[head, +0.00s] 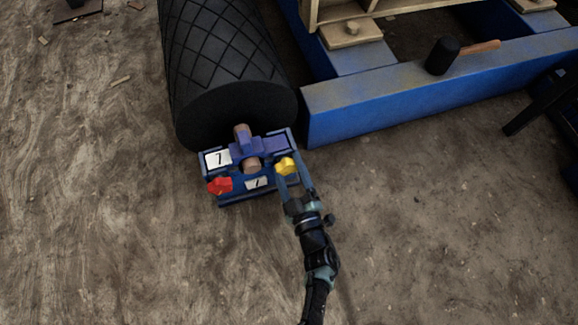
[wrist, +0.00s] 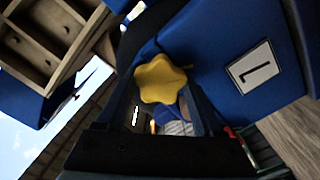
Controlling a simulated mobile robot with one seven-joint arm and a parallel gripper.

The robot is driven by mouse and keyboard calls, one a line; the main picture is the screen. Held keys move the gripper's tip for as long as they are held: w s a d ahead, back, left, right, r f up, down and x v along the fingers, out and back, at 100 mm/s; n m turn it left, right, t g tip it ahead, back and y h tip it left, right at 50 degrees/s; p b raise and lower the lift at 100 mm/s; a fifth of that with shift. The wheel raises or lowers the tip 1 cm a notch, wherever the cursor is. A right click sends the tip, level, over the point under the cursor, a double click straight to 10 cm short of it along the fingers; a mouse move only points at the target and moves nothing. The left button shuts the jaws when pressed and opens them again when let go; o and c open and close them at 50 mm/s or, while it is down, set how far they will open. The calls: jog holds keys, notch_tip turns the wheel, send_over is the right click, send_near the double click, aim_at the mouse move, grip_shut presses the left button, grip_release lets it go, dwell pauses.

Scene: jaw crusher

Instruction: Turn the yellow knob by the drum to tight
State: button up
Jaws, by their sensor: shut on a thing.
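The yellow knob (head: 285,166) sits on the right side of the blue bearing block (head: 233,197) at the near end of the black drum (head: 228,114). It is star-shaped, and it also shows in the wrist view (wrist: 160,80) between the fingers. My gripper (head: 288,178) is shut on the yellow knob, with one finger on each side of it. The fingers hide parts of the knob's sides. I cannot tell from these frames how tight the knob is.
A red knob (head: 220,185) is on the block's left side. White number plates (head: 217,158) are on the block. A blue beam (head: 430,95) runs to the right, with a black-headed mallet (head: 443,55) on it. The dirt floor in front is clear.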

jog(key=shift+s, duration=0.1)
jog(key=o, duration=1.4)
jog(key=p+v, duration=0.4)
jog(key=v, duration=0.9)
